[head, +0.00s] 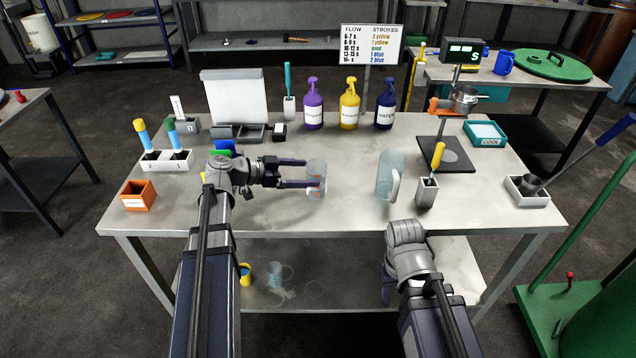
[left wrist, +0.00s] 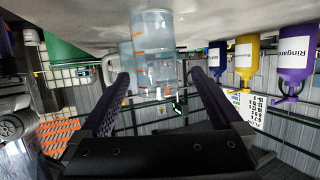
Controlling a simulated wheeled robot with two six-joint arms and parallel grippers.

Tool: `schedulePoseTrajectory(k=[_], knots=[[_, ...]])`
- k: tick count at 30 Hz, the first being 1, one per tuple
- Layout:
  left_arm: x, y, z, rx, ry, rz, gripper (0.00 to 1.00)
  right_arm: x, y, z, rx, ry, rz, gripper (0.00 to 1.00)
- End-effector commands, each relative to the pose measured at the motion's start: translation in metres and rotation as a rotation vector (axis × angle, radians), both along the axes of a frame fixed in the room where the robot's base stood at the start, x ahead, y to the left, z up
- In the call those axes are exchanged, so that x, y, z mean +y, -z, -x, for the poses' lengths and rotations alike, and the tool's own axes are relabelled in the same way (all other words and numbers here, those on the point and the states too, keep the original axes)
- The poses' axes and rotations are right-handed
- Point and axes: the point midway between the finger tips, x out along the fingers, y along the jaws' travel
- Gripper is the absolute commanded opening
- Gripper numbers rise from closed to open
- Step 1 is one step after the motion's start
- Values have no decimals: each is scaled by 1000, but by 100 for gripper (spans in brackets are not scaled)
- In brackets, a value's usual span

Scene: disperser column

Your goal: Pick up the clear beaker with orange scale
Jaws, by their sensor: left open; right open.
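The clear beaker with the orange scale (head: 316,180) stands upright on the grey table, left of a larger clear jug with a handle (head: 385,172). My left gripper (head: 311,173) is open and level, just above the tabletop, pointing right at the beaker. Its two fingertips reach the beaker's near side, one on either side of it. In the left wrist view, which is upside down, the beaker (left wrist: 155,50) with orange marks shows between the open fingers (left wrist: 160,76). I cannot tell whether either finger touches it. My right arm hangs at the table's front edge; its fingers are hidden.
Purple (head: 313,105), yellow (head: 350,105) and dark blue (head: 385,105) bottles stand behind. A grey holder with a yellow-handled tool (head: 427,192) is right of the jug. An orange box (head: 138,196) stands at the left. The table front between beaker and jug is clear.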

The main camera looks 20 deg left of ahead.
Motion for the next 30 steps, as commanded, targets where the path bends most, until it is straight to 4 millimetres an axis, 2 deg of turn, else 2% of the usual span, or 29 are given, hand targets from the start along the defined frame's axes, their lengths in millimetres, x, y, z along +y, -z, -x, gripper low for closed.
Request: schedulePoseTrajectory(k=[3, 11, 21, 28, 30], knots=[[-11, 6, -8, 1, 3, -1, 100, 0, 6, 0, 0, 0, 0, 50], [-18, 7, -12, 1, 2, 0, 100, 0, 7, 0, 0, 0, 0, 50], [-53, 20, -36, 2, 4, -1, 100, 0, 20, 0, 0, 0, 0, 50], [-55, 19, -38, 1, 1, -1, 100, 0, 19, 0, 0, 0, 0, 50], [-55, 19, -38, 1, 1, -1, 94, 0, 19, 0, 0, 0, 0, 50]])
